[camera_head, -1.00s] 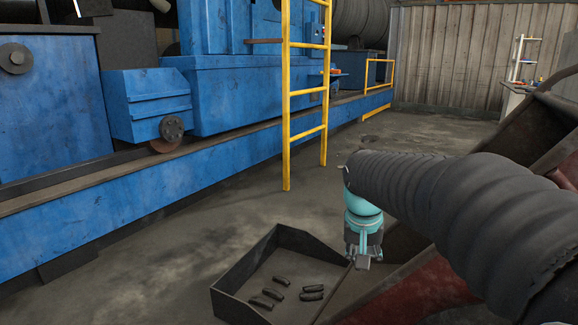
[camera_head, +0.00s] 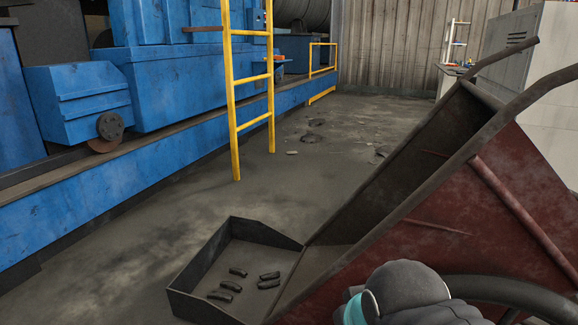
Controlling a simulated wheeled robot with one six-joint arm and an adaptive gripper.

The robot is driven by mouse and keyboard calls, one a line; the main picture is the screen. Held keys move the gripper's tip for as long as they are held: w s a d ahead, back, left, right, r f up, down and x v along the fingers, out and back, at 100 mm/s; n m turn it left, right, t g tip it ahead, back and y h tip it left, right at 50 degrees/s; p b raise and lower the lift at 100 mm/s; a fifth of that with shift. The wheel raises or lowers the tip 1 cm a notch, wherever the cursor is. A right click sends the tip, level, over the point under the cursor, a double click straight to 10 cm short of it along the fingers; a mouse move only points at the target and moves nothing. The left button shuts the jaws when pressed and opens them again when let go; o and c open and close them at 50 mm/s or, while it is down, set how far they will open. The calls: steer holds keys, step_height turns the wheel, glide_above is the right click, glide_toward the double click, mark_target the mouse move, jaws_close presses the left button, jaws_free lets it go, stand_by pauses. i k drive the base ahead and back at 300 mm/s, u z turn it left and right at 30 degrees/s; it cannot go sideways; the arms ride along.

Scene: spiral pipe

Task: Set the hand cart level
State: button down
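The hand cart (camera_head: 500,190) is a dark red metal tub with two handles raised at the upper right. It is tipped forward, its nose low on the floor beside a shallow dark tray-like part (camera_head: 205,262) that holds several small dark cylindrical pieces (camera_head: 240,280). Whether that part belongs to the cart or stands against it, I cannot tell. My arm, with a grey sleeve and a teal band, is low at the bottom right in front of the cart's side. My gripper itself is out of sight, below the picture or behind the arm.
A blue machine (camera_head: 160,90) with a long blue base runs along the left. A yellow ladder (camera_head: 235,110) leans on it. Open concrete floor (camera_head: 290,165) with small debris lies behind the cart. A pale grey cabinet (camera_head: 535,90) stands behind the handles at the right.

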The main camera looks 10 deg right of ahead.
mark_target(467, 189)
steer(key=k, duration=0.25)
steer(key=z, duration=1.05)
steer(key=i, duration=0.35)
steer(key=z, duration=0.05)
